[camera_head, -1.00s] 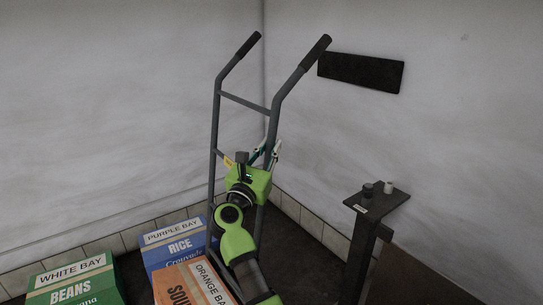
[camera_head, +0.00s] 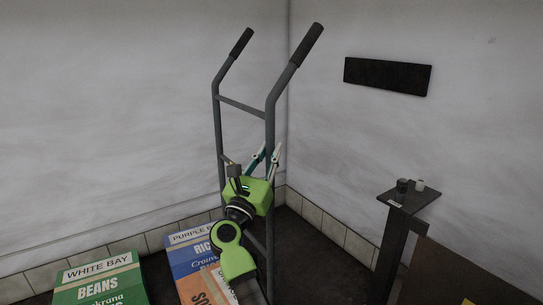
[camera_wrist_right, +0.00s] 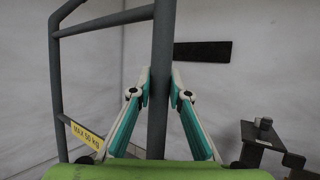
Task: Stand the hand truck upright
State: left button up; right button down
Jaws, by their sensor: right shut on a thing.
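The hand truck (camera_head: 269,140) is a grey tubular frame with two black handle grips and a cross bar. It stands near the room corner, close to upright, with its handles leaning a little to the right in the head view. Its lower end is hidden by my right arm and the boxes. My right gripper (camera_head: 268,152) is at the frame's right rail. In the right wrist view the rail (camera_wrist_right: 160,70) runs between the two fingers of the gripper (camera_wrist_right: 160,82), which is shut on it. A yellow load label (camera_wrist_right: 87,136) is on the frame. My left gripper is not in view.
A green beans box (camera_head: 100,285), a blue rice box (camera_head: 195,254) and an orange box (camera_head: 206,287) stand at the lower left. A dark post with a small top plate (camera_head: 410,198) stands at right. A black panel (camera_head: 387,76) is on the wall.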

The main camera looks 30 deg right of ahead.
jog(key=shift+w+a+f, duration=0.1)
jog(key=shift+a+f, duration=0.05)
jog(key=shift+a, duration=0.25)
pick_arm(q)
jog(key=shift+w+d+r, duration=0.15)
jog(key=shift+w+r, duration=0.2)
pick_arm(e)
jog(key=shift+a, duration=0.1)
jog(key=shift+f, duration=0.1)
jog(key=c, duration=2)
grip_release()
jog(key=shift+a, duration=0.15)
jog(key=shift+o, duration=0.5)
jog(key=shift+a+r, duration=0.2)
jog(key=shift+a, duration=0.1)
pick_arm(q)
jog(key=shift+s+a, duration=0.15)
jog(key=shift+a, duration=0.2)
pick_arm(e)
jog(key=shift+d, duration=0.1)
jog(key=shift+d, duration=0.15)
